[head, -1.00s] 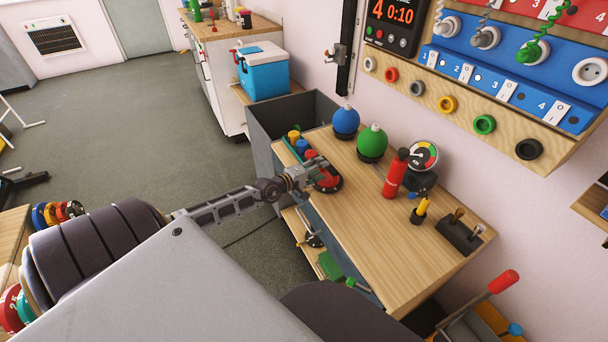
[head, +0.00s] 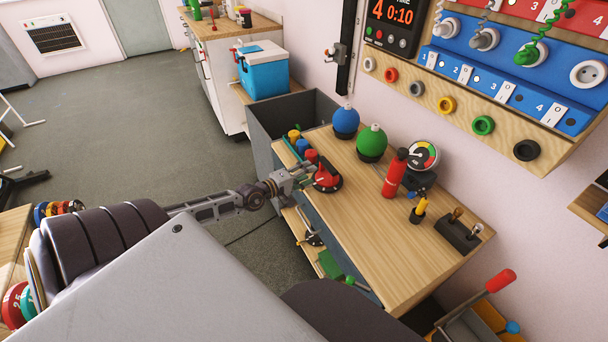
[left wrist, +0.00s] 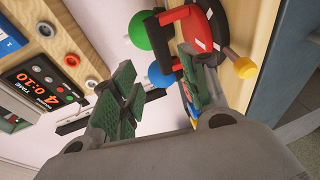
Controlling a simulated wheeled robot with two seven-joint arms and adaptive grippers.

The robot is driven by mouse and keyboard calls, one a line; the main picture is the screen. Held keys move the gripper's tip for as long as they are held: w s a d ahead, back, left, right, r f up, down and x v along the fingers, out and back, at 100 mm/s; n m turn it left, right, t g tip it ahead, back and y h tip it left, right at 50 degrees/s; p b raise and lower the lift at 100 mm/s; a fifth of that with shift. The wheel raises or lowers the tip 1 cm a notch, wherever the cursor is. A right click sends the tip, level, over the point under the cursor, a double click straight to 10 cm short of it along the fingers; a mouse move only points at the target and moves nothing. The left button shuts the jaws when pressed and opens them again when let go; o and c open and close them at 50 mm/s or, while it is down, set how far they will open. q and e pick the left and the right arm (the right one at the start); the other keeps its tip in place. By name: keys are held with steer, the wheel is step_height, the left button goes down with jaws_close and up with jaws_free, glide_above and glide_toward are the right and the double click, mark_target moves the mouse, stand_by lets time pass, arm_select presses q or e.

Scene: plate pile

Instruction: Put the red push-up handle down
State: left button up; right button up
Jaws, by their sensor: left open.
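The red push-up handle (head: 327,181) stands on its round dark base near the left edge of the wooden bench top (head: 420,255). My left gripper (head: 309,176) is open and empty, just left of the handle, at the bench edge. In the left wrist view the handle (left wrist: 178,18) shows at the top, beyond the open green-padded fingers of my gripper (left wrist: 155,72). The handle appears clear of the space between the fingers. My right gripper is not in view.
A blue ball (head: 346,120) and a green ball (head: 372,141) stand behind the handle. A red bottle (head: 394,178) and a dial gauge (head: 423,157) are to its right. Small coloured pieces (head: 303,146) sit at the bench's left corner. The front bench top is clear.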

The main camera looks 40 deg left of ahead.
arm_select(q)
steer(key=shift+s, duration=0.35)
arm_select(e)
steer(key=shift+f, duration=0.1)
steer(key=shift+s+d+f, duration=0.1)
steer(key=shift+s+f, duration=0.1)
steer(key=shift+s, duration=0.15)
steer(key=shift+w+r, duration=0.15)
arm_select(q)
steer(key=shift+o, duration=0.2)
steer(key=shift+r, duration=0.1)
stand_by(0.5)
